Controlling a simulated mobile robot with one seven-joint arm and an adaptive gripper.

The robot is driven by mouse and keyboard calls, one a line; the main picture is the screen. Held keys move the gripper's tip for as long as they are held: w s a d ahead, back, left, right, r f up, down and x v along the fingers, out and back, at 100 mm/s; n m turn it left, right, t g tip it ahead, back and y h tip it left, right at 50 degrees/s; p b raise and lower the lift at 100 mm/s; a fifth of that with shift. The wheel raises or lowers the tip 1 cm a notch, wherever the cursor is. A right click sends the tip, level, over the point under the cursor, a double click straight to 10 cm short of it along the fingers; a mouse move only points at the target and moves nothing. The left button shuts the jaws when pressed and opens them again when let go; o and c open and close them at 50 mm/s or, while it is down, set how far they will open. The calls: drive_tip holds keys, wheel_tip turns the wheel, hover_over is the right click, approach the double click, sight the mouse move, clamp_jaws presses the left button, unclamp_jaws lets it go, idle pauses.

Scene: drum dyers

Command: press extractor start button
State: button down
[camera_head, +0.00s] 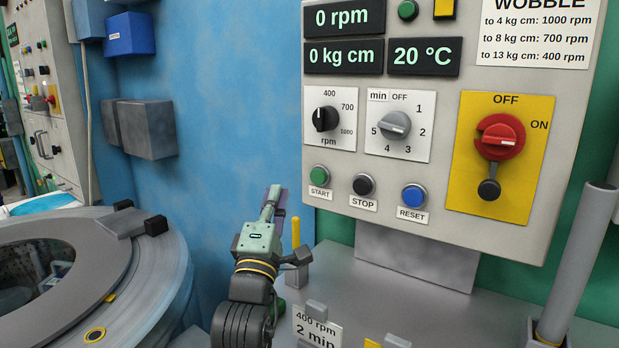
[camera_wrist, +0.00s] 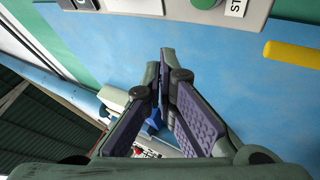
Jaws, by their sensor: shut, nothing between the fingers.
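The control panel (camera_head: 450,205) stands upright on the right in the head view. Its green START button (camera_head: 319,175) sits at the lower left, beside the black STOP button (camera_head: 364,184) and the blue RESET button (camera_head: 413,195). My gripper (camera_head: 273,192) is shut and empty, pointing up, to the left of the panel and slightly lower than START. In the wrist view, the closed fingertips (camera_wrist: 167,52) point toward the blue wall. Part of a green button (camera_wrist: 205,2) with a cut-off "ST" label shows at the top edge. The fingers appear apart from it.
The displays (camera_head: 343,35) read 0 rpm, 0 kg cm and 20 °C. A red switch (camera_head: 500,137) on a yellow plate is at right. A yellow rod (camera_head: 296,233) stands beside my gripper; it also shows in the wrist view (camera_wrist: 293,54). The round drum rim (camera_head: 165,265) is at left.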

sight(318, 177)
drive_tip(key=shift+d, duration=0.1)
drive_tip(key=w+d+p, duration=0.2)
drive_tip(key=w+d, duration=0.3)
drive_tip(key=w, duration=0.2)
idle(0.5)
drive_tip(key=shift+w, duration=0.1)
idle(1.3)
drive_tip(key=shift+w+d, duration=0.2)
drive_tip(key=shift+w, duration=0.05)
